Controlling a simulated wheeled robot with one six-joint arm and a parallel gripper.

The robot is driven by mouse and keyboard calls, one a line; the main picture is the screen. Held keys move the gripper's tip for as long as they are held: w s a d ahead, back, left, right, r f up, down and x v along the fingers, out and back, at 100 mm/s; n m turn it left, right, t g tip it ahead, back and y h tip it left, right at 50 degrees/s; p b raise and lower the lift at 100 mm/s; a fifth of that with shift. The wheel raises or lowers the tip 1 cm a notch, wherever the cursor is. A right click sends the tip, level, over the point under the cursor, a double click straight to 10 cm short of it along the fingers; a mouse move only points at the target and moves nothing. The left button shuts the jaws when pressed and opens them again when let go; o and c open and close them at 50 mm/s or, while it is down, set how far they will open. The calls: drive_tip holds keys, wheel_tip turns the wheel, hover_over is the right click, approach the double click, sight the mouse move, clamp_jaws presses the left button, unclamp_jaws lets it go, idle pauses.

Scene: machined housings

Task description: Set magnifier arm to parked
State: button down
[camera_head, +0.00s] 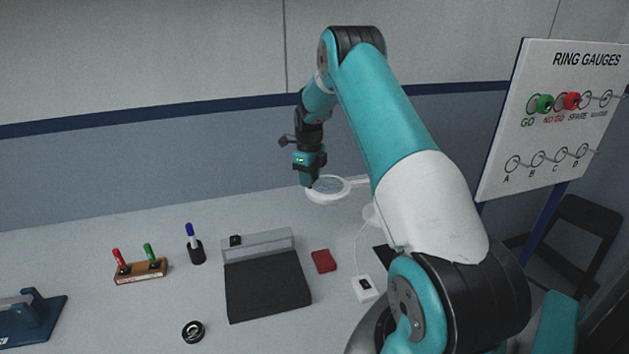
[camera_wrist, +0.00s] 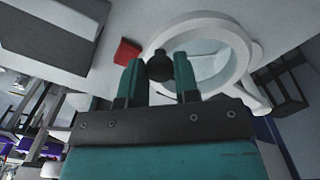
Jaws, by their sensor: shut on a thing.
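The magnifier arm shows in the head view as a white ring with a lens (camera_head: 327,190) over the right part of the bench; its link runs right, behind my arm. In the wrist view the white ring (camera_wrist: 240,60) fills the upper middle. My gripper (camera_head: 309,183) points down at the ring's left edge. In the wrist view my gripper (camera_wrist: 160,75) has its two teal fingers on either side of a dark round knob (camera_wrist: 159,66) at the ring's near edge, and is shut on it. The magnifier's base is mostly hidden behind my arm.
A red block (camera_head: 323,261) lies below the ring, beside a dark plate with a grey back block (camera_head: 258,243). A white switch box (camera_head: 365,289) with a cable is to the right. A pen holder (camera_head: 195,250) and wooden gauge stand (camera_head: 140,271) are left. A ring-gauge board (camera_head: 548,150) stands far right.

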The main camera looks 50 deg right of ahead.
drive_tip(key=shift+d, duration=0.2)
drive_tip(key=c, duration=0.9)
unclamp_jaws()
drive_tip(key=shift+w+d, duration=0.1)
drive_tip(key=shift+o, duration=0.3)
drive_tip(key=shift+r, duration=0.1)
wheel_tip(320, 180, up, 17)
drive_tip(key=b, duration=0.4)
drive_tip(key=shift+r, duration=0.15)
drive_tip(key=shift+a, duration=0.2)
